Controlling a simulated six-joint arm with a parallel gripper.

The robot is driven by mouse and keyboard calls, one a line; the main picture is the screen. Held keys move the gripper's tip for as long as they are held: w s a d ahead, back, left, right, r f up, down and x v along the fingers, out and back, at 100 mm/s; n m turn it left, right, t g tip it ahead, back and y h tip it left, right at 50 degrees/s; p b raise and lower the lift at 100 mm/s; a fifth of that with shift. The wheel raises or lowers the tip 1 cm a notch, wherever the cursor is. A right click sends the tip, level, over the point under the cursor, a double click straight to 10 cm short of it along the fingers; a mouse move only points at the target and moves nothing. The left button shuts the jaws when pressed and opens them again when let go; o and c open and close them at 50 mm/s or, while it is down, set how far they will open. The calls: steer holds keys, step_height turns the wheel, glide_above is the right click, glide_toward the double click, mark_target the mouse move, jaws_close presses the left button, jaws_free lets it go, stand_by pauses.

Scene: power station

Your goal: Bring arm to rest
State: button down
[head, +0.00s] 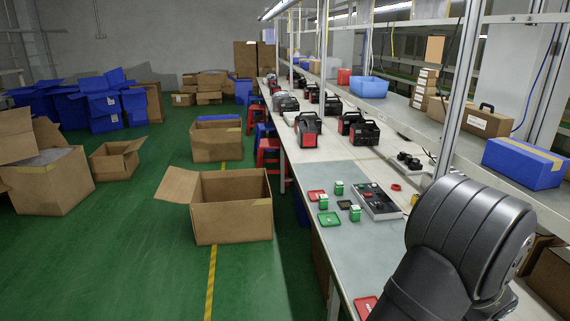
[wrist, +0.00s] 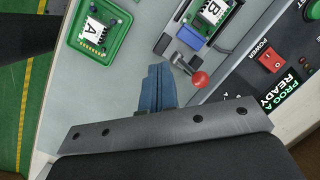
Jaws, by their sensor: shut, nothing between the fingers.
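My gripper (wrist: 158,84) shows in the wrist view with its two blue-grey fingers together and nothing between them. It is above the grey workbench, below and between two chip modules in the picture. A module marked A (wrist: 92,30) sits in a green tray at the upper left. A module marked B (wrist: 211,14) is at the top, by a small blue piece and a lever with a red ball (wrist: 200,79). In the head view my dark arm fills the lower right and my gripper is not visible.
The control box (head: 376,201) stands on the bench (head: 345,258); its red power switch (wrist: 271,59) is right of my gripper. Green and red trays lie left of the box. A blue bin (head: 369,87) and blue box (head: 523,163) stand on the shelf. Open cartons (head: 233,215) are on the floor.

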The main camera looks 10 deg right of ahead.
steer(key=s+d+r+y, duration=0.1)
steer(key=s+d+r, duration=0.15)
steer(key=r, duration=0.35)
steer(key=s+d+r+y, duration=0.1)
steer(key=s+d+r, duration=0.1)
steer(key=d+r, duration=0.3)
steer(key=shift+w+a+f+h, duration=0.7)
steer(key=shift+a+f, duration=0.9)
steer(key=shift+f, duration=0.4)
steer(key=shift+w+a+f+h, duration=0.55)
steer(key=shift+w+a+f, duration=0.25)
steer(key=shift+a+f, duration=1.05)
steer(key=shift+w+a+f+h, duration=0.7)
steer(key=shift+a+f, duration=0.7)
steer(key=shift+f, duration=0.8)
steer(key=shift+s+a+f+g+h, duration=0.2)
steer(key=shift+f+h, duration=0.1)
steer(key=shift+h, duration=0.3)
steer(key=shift+s+a+f+g+h, duration=0.1)
steer(key=shift+a+f+h, duration=0.15)
steer(key=shift+h, duration=0.3)
steer(key=shift+a+h, duration=0.1)
steer(key=shift+h, duration=0.3)
